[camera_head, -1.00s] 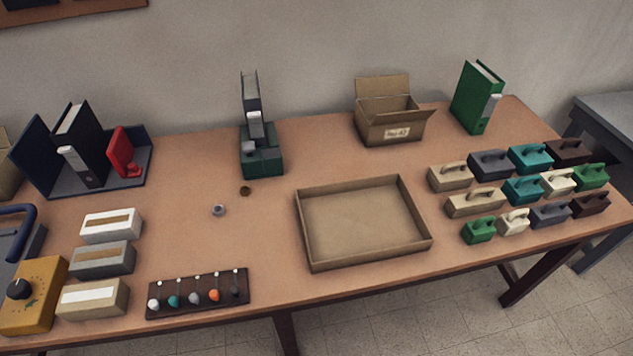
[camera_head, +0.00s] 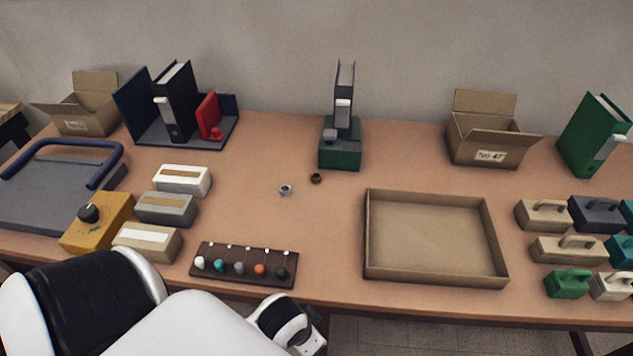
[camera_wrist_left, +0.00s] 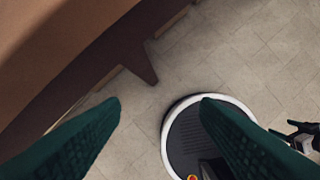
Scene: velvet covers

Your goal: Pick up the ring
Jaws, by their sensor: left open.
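Two small rings lie on the brown table: a silver-grey ring (camera_head: 285,190) and, just right of it and slightly farther back, a dark brown ring (camera_head: 316,178). In the head view my left arm reaches in from the bottom left, low and in front of the table edge, well short of both rings; its fingers do not show clearly there. In the left wrist view my left gripper (camera_wrist_left: 160,106) has two green fingers spread apart with nothing between them, above the floor beside the table. My right gripper is not clearly seen.
A dark strip with several coloured knobs (camera_head: 243,266) lies near the front edge. An open cardboard tray (camera_head: 370,265) stands right of the rings, a green stand (camera_head: 340,157) behind them, and several blocks (camera_head: 166,208) to the left.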

